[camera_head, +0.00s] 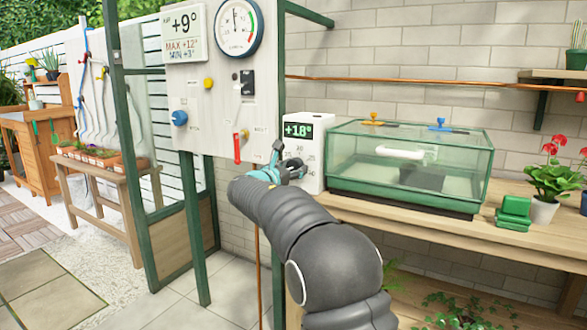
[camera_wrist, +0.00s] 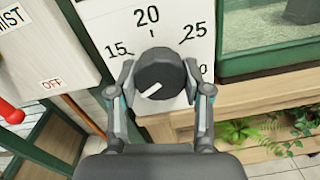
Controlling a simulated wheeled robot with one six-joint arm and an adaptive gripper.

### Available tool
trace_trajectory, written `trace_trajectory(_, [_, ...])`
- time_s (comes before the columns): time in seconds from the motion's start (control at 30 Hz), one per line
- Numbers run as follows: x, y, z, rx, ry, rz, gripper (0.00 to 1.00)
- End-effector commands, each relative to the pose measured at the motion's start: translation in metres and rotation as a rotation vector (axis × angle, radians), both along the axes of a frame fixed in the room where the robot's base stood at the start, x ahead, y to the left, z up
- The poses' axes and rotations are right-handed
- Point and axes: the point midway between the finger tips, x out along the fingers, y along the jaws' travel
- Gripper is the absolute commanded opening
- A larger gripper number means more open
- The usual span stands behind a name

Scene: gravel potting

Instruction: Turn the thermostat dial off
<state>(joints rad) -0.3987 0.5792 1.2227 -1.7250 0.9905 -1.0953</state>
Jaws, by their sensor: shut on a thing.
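The thermostat is a white box with a green "+18°" display (camera_head: 298,130), standing left of the glass case. In the wrist view its white front (camera_wrist: 176,22) shows 15, 20 and 25 around a dark round dial (camera_wrist: 160,68). The dial's white pointer mark points to the lower left, below the 15. My gripper (camera_wrist: 160,88) is shut on the dial, one finger on each side. In the head view my gripper (camera_head: 284,166) is at the thermostat's front and the dial cannot be made out.
A control board (camera_head: 212,105) with a red lever (camera_head: 237,148), a blue knob (camera_head: 179,118) and gauges stands just left. A glass case (camera_head: 410,165) sits on the wooden bench to the right, with green blocks (camera_head: 514,212) and a red-flowered plant (camera_head: 552,178) beyond.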

Motion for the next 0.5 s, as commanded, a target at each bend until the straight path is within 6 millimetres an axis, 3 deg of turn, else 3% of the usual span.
trace_trajectory(0.5, [0.0,-0.0007,0.0004,-0.05,0.03,0.0,0.14])
